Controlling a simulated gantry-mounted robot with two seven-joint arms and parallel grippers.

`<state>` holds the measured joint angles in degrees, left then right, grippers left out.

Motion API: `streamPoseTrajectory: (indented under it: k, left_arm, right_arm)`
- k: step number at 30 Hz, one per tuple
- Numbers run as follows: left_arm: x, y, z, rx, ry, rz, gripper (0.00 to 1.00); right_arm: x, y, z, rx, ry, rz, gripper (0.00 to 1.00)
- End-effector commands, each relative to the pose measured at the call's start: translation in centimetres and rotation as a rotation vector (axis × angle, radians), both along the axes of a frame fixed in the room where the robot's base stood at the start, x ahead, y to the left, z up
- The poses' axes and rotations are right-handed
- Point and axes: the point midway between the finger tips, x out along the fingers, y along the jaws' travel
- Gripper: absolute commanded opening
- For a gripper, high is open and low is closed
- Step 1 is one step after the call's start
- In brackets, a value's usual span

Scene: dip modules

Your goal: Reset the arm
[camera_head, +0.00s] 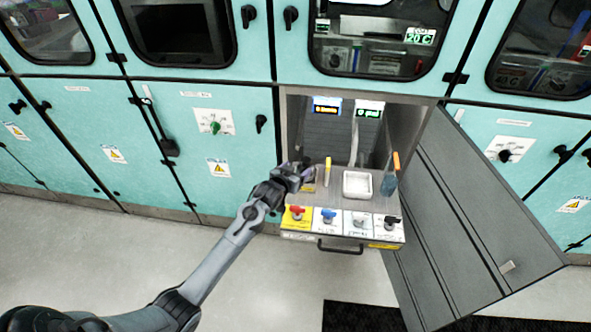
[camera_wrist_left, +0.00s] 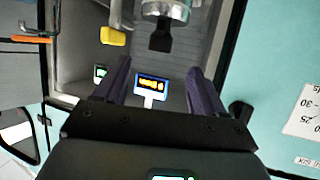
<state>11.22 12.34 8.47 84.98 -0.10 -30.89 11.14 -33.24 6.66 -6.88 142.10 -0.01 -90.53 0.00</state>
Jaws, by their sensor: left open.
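My left arm reaches in from the lower left in the head view. Its gripper (camera_head: 303,172) is at the left front edge of the open compartment, above the left part of the pulled-out drawer (camera_head: 345,205). In the left wrist view the two dark fingers of the gripper (camera_wrist_left: 158,75) stand apart with nothing between them. Beyond them a small lit display with orange text (camera_wrist_left: 152,84) shows in the gap. My right gripper is not in view.
The drawer holds a white tray (camera_head: 357,184), a blue bottle with an orange top (camera_head: 389,178) and a yellow-topped item (camera_head: 327,170). Red (camera_head: 296,211), blue and black valve knobs line its front. An open grey door (camera_head: 480,215) stands to the right.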

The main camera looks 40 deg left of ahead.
Motion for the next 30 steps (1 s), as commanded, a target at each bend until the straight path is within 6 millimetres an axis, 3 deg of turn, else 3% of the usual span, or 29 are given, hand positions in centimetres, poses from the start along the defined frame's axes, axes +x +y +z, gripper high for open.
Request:
streamPoseTrajectory:
  k: [12, 17, 20, 23, 27, 30]
  left_arm:
    - [-0.3, -0.2, -0.1, 0.0, 0.006, -0.003, 0.7]
    - [-2.6, -2.3, -1.5, 0.009, 0.078, -0.031, 0.7]
    - [-6.0, -5.1, -3.1, 0.018, 0.174, -0.07, 0.7]
    - [-11.0, -8.7, -4.7, 0.025, 0.305, -0.123, 0.7]
    - [-19.5, -13.9, -5.8, 0.027, 0.502, -0.21, 0.7]
    - [-25.0, -16.7, -5.5, 0.02, 0.621, -0.264, 0.7]
  right_arm:
    - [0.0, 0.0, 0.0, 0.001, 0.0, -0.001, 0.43]
    - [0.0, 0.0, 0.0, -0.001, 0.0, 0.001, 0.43]
    - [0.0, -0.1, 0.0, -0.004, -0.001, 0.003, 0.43]
    - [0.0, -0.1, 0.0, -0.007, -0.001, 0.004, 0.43]
    - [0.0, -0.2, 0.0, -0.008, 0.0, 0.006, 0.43]
    - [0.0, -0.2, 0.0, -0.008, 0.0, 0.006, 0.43]
